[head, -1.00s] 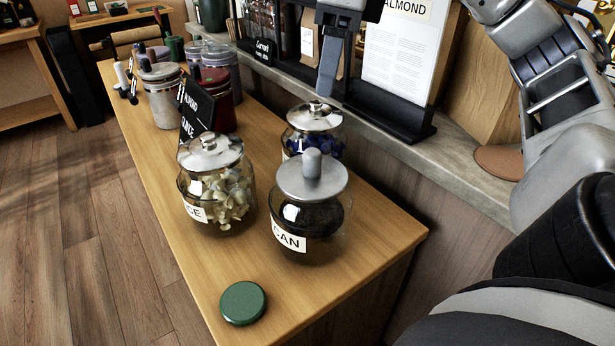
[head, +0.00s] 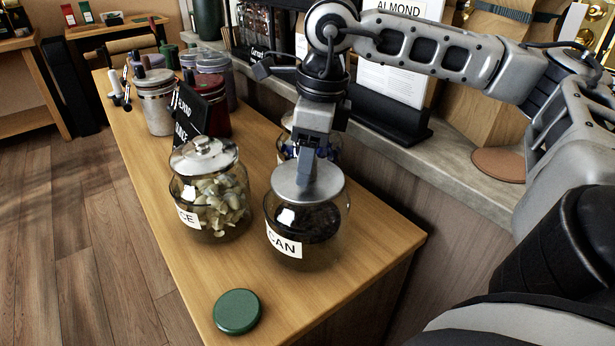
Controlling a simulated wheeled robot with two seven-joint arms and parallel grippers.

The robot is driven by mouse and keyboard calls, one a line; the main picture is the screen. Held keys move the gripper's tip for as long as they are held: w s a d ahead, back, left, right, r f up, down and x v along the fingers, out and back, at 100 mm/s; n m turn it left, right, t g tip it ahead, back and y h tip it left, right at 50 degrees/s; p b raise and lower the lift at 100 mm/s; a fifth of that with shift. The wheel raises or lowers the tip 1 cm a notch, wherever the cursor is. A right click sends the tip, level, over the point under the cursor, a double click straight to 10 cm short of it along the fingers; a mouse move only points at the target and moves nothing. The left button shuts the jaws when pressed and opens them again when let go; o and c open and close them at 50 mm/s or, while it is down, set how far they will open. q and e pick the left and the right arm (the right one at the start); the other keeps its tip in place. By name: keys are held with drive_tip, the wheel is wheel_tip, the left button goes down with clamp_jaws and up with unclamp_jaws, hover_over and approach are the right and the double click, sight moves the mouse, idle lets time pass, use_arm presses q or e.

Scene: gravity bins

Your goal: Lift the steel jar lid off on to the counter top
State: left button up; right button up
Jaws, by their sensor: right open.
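The steel jar lid (head: 328,186), a brushed flat disc, sits on the glass jar (head: 322,226) with dark contents and a label whose visible part reads "CAN". The jar stands upright on the wooden counter top. My right gripper (head: 307,172) points down over the lid, with its fingers at the lid's middle. It is open. The lid's knob is hidden behind the fingers, so I cannot tell whether they touch it. My left gripper is not in view.
A glass jar with a shiny lid (head: 204,153) and pale pieces stands close on the left. A blue-filled jar is mostly hidden behind my gripper. A green round lid (head: 237,311) lies near the counter's (head: 170,245) front end. Bare wood surrounds it.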

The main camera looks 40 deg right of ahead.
drive_tip(key=shift+f, duration=0.2)
clamp_jaws()
drive_tip(key=shift+r, duration=0.15)
